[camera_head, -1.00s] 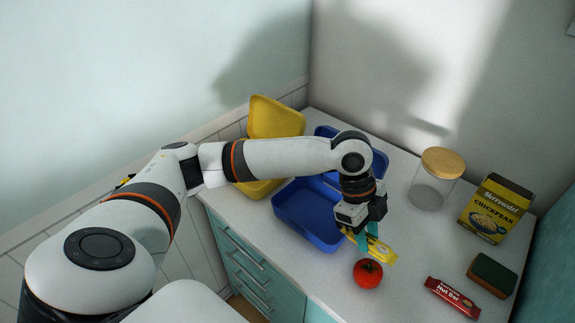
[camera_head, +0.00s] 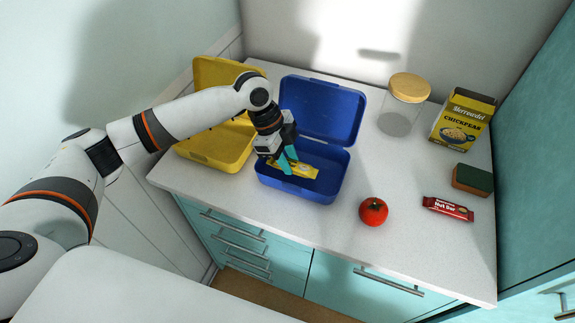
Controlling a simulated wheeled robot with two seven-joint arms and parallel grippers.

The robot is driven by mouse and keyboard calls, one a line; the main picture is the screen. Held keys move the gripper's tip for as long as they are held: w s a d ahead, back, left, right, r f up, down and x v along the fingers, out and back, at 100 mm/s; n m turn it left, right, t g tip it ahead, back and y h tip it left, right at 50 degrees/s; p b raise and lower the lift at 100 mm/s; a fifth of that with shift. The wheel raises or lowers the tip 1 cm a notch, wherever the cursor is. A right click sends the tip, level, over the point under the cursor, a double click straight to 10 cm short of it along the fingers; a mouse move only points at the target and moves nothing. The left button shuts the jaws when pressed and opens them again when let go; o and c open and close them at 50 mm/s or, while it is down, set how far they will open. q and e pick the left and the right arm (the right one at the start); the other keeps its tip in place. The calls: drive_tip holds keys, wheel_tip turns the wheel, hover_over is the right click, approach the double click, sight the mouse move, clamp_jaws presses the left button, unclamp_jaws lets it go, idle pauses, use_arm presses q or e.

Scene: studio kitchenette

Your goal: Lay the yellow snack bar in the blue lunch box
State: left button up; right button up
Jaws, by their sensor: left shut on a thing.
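The yellow snack bar (camera_head: 300,169) is in the head view, over the tray of the open blue lunch box (camera_head: 318,192). My left gripper (camera_head: 287,164) comes down from above with teal fingers and is shut on the bar near its left end. The bar appears within the box's outline; I cannot tell whether it touches the bottom. The blue lid (camera_head: 335,108) stands open behind the tray. The gripper hides part of the bar and of the box's left side. My right gripper is not in view.
An open yellow lunch box (camera_head: 212,150) stands left of the blue one. A tomato (camera_head: 373,211), a red nut bar (camera_head: 447,208), a sponge (camera_head: 472,180), a chickpeas box (camera_head: 462,121) and a wooden-lidded jar (camera_head: 402,105) are on the right.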

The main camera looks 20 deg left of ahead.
use_arm(q)
wheel_tip(320, 180, down, 3)
drive_tip(key=shift+r, duration=0.1)
drive_tip(key=shift+f+p, duration=0.3)
drive_tip(key=shift+f, duration=0.2)
drive_tip(key=o, duration=0.9)
drive_tip(key=shift+o, duration=0.3)
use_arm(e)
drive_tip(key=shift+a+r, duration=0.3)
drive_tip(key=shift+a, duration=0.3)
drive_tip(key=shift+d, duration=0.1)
